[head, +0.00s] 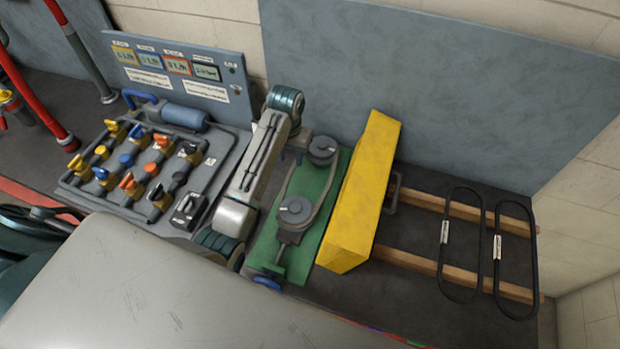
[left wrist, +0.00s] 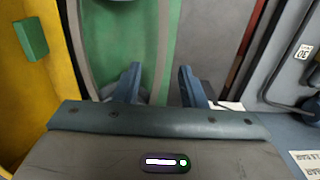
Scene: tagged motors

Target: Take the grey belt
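The grey belt (head: 318,192) runs as a loop around two dark grey pulleys, the far one (head: 322,149) and the near one (head: 296,209), on a green plate (head: 331,197). In the left wrist view the belt (left wrist: 78,45) shows as a grey curved band over the green. My left gripper (head: 299,156) is beside the far pulley, on the left side of the plate. My right gripper is not in view.
A tall yellow block (head: 360,200) stands right of the plate. Two black tagged loops (head: 443,262) (head: 533,262) lie across wooden rails (head: 411,260). A tray of coloured valve-like parts (head: 125,165) is at left. A blue-grey wall panel (head: 450,90) stands behind.

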